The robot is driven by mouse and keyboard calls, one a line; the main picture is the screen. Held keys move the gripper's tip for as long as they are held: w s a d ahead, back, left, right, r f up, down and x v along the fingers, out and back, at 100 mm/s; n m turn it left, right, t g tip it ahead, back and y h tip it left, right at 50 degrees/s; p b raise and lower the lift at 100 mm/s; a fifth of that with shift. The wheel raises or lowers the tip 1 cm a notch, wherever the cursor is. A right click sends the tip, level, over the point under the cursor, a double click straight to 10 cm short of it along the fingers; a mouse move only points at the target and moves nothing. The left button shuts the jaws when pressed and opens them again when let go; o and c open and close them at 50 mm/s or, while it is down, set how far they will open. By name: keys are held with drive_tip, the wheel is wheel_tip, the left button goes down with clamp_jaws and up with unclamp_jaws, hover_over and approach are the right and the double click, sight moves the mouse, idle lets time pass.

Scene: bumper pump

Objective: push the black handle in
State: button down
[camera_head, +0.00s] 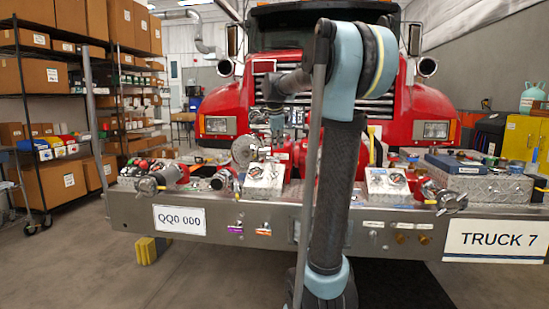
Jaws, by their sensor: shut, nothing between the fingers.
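My arm rises through the middle of the camera_head view, bends at the top and reaches left and forward. My gripper (277,134) points down over the middle of the pump deck, small and partly lost against the truck's grille; it is shut and holds nothing. Below it is the silver bumper panel (270,217) with fittings, gauges and small controls. I cannot single out the black handle with certainty; part of the panel's middle is hidden behind my arm. I cannot tell whether my gripper touches anything.
A silver fitting with a dark cap (147,186) sticks out at left, another fitting (444,198) at right. A control box (264,179) and a gauge box (388,184) sit on the deck. The red truck (225,106) stands behind.

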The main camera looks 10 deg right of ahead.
drive_tip(key=w+r+m, duration=0.3)
drive_tip(key=w+m, duration=0.1)
drive_tip(key=w, duration=0.5)
approach(275, 158)
drive_tip(key=shift+t, duration=0.3)
drive_tip(key=x, duration=0.7)
drive_tip(key=shift+s+f, duration=0.1)
drive_tip(key=shift+s, duration=0.15)
drive_tip(key=x, duration=0.7)
drive_tip(key=shift+d, duration=0.1)
